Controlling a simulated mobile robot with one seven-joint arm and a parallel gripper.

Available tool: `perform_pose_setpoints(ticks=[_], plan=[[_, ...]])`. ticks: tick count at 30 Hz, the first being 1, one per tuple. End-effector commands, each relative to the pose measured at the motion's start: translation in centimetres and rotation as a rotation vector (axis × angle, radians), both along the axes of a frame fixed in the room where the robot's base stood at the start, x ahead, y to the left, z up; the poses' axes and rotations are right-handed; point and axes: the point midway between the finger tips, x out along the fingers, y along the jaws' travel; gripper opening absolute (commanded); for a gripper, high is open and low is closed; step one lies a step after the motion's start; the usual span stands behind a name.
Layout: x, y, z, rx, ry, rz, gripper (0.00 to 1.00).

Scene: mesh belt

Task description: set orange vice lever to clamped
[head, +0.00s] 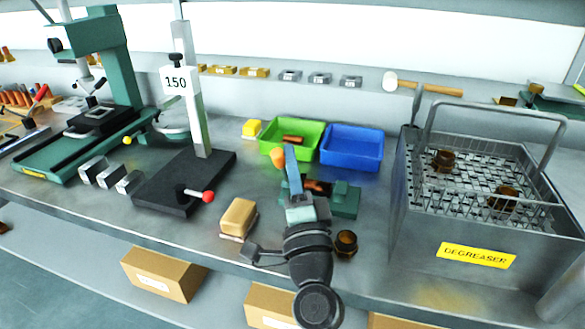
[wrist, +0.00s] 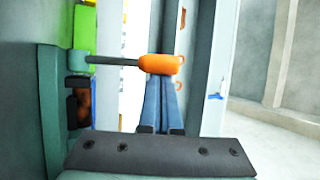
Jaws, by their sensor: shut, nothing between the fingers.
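The orange vice lever has an orange knob (head: 278,157) at the end of a grey rod (wrist: 112,61). The knob (wrist: 158,65) covers the fingertips in the wrist view, and I cannot tell whether it touches them. The green vice (head: 345,200) sits on the bench, partly hidden behind my gripper; its body (wrist: 52,120) fills the left of the wrist view. The rod runs roughly level across the wrist view from the vice to the knob. My gripper (head: 290,150) has its blue fingers shut together and empty, with the tips right beside the knob.
A green bin (head: 312,148) and a blue bin (head: 352,160) stand behind the vice. A degreaser tank (head: 405,215) with a mesh basket is to the right. A tan block (head: 239,216) and a brown ring (head: 346,243) lie near the front edge. A gauge stand (head: 222,168) is left.

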Motion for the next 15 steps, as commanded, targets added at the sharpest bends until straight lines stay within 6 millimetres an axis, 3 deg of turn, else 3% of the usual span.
perform_pose_setpoints(ticks=[15], plan=[[-2.2,0.7,-2.1,0.000,0.001,0.001,0.00]])
